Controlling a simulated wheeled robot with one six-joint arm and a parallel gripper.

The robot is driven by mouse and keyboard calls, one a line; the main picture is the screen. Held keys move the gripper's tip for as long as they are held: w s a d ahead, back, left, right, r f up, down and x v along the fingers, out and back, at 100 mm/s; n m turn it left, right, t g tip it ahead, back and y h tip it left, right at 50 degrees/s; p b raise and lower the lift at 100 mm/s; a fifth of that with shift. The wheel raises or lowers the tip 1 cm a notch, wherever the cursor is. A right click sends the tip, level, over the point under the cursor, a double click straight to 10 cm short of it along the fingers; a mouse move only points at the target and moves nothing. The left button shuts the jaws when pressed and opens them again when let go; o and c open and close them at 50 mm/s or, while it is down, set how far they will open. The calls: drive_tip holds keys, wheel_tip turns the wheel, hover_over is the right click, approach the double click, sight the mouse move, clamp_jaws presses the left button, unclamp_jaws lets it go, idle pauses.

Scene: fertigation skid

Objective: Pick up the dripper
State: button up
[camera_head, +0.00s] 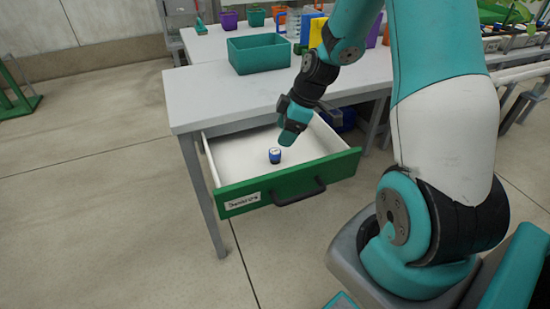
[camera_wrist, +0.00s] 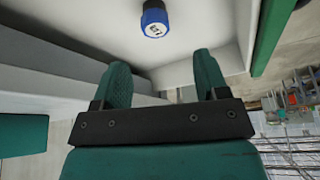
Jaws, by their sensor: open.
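The dripper (camera_head: 275,155) is a small dark blue piece with a pale printed top. It stands on the white floor of the open drawer (camera_head: 230,158). In the wrist view the dripper (camera_wrist: 155,20) shows near the top edge, its ribbed blue rim facing the camera. My gripper (camera_head: 290,140) is above the drawer, just right of the dripper in the head view. In the wrist view my gripper (camera_wrist: 163,78) has its two teal fingers spread, with nothing between them. The dripper lies beyond the fingertips, apart from them.
The drawer has a green front (camera_head: 290,183) with a dark handle and a label. The grey tabletop (camera_head: 205,97) lies above and behind it. A teal bin (camera_head: 259,54) stands on the table, with several pots and bottles farther back.

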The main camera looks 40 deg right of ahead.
sight(274, 151)
drive_tip(key=x, duration=0.4)
drive_tip(key=b+x, duration=0.1)
drive_tip(key=x, duration=0.4)
drive_tip(key=shift+w+d, duration=0.1)
drive_tip(key=shift+d, duration=0.15)
drive_tip(key=c, duration=1)
drive_tip(key=shift+r, duration=0.1)
